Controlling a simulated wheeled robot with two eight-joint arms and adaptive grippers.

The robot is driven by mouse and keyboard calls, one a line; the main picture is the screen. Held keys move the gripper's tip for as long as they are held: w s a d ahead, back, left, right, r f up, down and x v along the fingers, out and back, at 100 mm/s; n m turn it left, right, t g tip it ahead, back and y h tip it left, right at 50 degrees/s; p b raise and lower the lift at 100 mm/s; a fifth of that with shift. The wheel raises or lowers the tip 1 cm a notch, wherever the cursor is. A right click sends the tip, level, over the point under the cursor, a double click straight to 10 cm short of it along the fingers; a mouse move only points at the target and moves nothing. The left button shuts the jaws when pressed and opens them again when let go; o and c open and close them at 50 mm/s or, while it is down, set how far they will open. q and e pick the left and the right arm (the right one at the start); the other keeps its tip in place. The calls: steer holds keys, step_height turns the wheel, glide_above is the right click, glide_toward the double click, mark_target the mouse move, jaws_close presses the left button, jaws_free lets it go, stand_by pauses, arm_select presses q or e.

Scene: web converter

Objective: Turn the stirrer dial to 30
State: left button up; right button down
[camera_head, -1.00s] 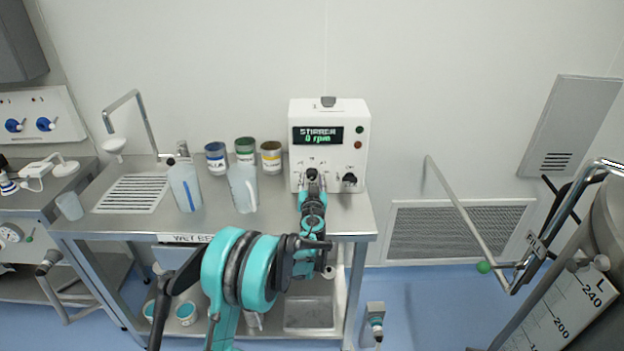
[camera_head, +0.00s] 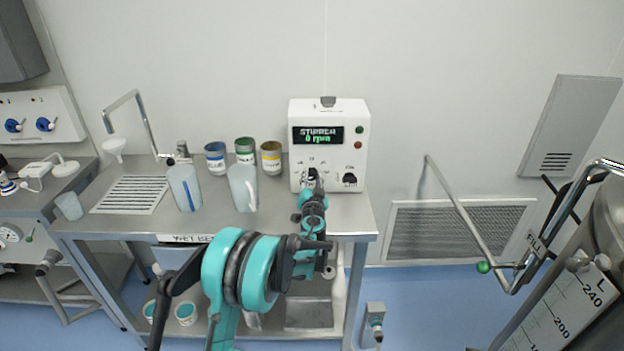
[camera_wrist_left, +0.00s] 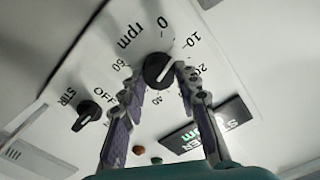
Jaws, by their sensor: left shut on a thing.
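In the head view this gripper (camera_head: 313,182) reaches the box front from below and covers much of the dial. My right gripper is not in view.
A black OFF/STIR switch (camera_wrist_left: 87,112) sits beside the dial, also in the head view (camera_head: 350,180). Two bottles (camera_head: 184,188) (camera_head: 243,188) and several paint cans (camera_head: 271,157) stand on the bench left of the box. A steel pipe (camera_head: 455,205) rises at the right.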

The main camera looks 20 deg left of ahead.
arm_select(q)
steer(key=m, duration=0.5)
steer(key=shift+m, duration=0.3)
steer(key=m, duration=0.5)
steer(key=shift+d+f, duration=0.1)
steer(key=shift+f, duration=0.05)
steer(key=m, duration=0.6)
steer(key=shift+f, duration=0.1)
steer(key=shift+m+b, duration=0.3)
steer(key=shift+m, duration=1.9)
steer(key=o, duration=1.2)
steer(key=shift+f, duration=0.1)
steer(key=shift+c, duration=0.2)
